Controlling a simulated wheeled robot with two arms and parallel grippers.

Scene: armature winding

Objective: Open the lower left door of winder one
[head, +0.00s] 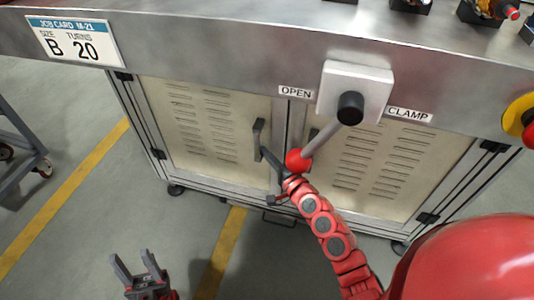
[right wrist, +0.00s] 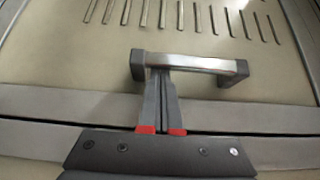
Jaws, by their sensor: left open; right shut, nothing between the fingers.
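The winder's lower left door (head: 205,120) is a cream louvred panel in a grey frame, and it looks closed. Its upright handle (head: 258,138) is near its right edge. My right gripper (head: 268,158) is at the lower end of this handle. In the right wrist view the handle (right wrist: 190,63) is a pale bar with dark ends. There the right fingers (right wrist: 160,80) are together, with nothing between them, and their tips meet the bar near one end. I cannot tell whether they are hooked behind it. My left gripper (head: 137,268) is open and empty, low over the floor.
A lever with a red knob (head: 297,160) hangs from a white box (head: 355,85), close beside my right gripper. The lower right door (head: 375,160) looks closed. An emergency button (head: 522,115) is at the right. Floor in front of the left door is clear.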

